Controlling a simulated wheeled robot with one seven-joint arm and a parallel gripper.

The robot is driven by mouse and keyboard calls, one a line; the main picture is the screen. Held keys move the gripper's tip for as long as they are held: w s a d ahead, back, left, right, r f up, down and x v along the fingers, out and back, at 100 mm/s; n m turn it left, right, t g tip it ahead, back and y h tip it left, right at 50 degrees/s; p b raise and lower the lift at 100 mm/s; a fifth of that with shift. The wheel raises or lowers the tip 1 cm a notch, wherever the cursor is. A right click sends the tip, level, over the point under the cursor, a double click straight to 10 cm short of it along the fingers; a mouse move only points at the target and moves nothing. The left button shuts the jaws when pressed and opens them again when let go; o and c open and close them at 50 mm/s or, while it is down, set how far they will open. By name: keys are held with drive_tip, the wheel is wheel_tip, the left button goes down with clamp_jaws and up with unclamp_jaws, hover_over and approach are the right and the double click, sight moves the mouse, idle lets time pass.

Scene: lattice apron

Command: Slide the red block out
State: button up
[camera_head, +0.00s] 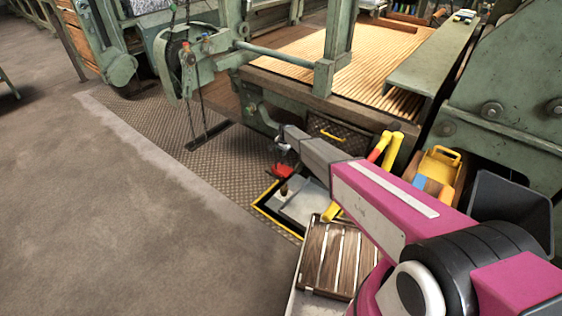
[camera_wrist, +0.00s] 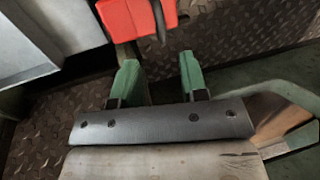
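The red block (camera_head: 284,171) shows low beside the green machine, just below the end of my arm in the head view. In the wrist view the red block (camera_wrist: 118,20) is at the top edge, partly cut off, with a thin dark bar across its right part. My gripper (camera_wrist: 159,66) has two green fingers spread apart with nothing between them. The block lies beyond the fingertips and is offset to the left of the gap. In the head view my gripper (camera_head: 281,150) is small and dark, close above the block; its fingers are hard to make out there.
A grey panel (camera_head: 303,205) with yellow edging is below the block. A slatted wooden crate (camera_head: 335,258) stands nearer. The machine's green frame (camera_head: 320,95) rises behind. A dark bin (camera_head: 513,212) is at right. Open floor (camera_head: 120,220) lies to the left.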

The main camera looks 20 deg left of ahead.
sight(279, 161)
drive_tip(key=f, duration=0.3)
drive_tip(key=a+f, duration=0.1)
drive_tip(key=f, duration=0.5)
drive_tip(key=shift+w+a, duration=0.3)
